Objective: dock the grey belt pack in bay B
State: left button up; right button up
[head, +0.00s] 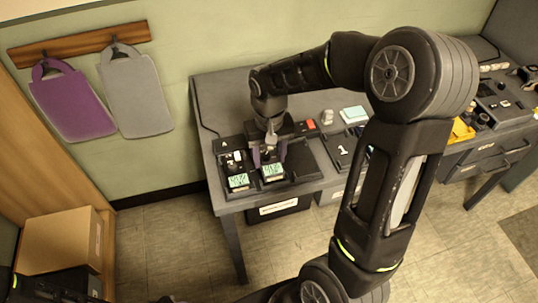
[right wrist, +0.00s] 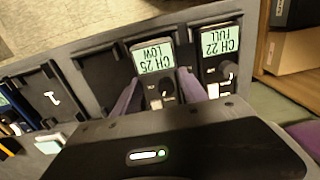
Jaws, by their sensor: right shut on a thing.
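My right gripper (head: 270,156) is shut on a dark grey belt pack with a lit screen (head: 273,170). The bay B label is hidden. My left gripper is not in view.
An empty dock bay (right wrist: 101,73) lies beside the held pack.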

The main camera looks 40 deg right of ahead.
jog(key=shift+f+b, duration=0.4)
jog(key=shift+f, duration=0.2)
jog(key=o, duration=1.6)
notch_tip(320, 180, up, 8)
jog(key=shift+f, duration=0.1)
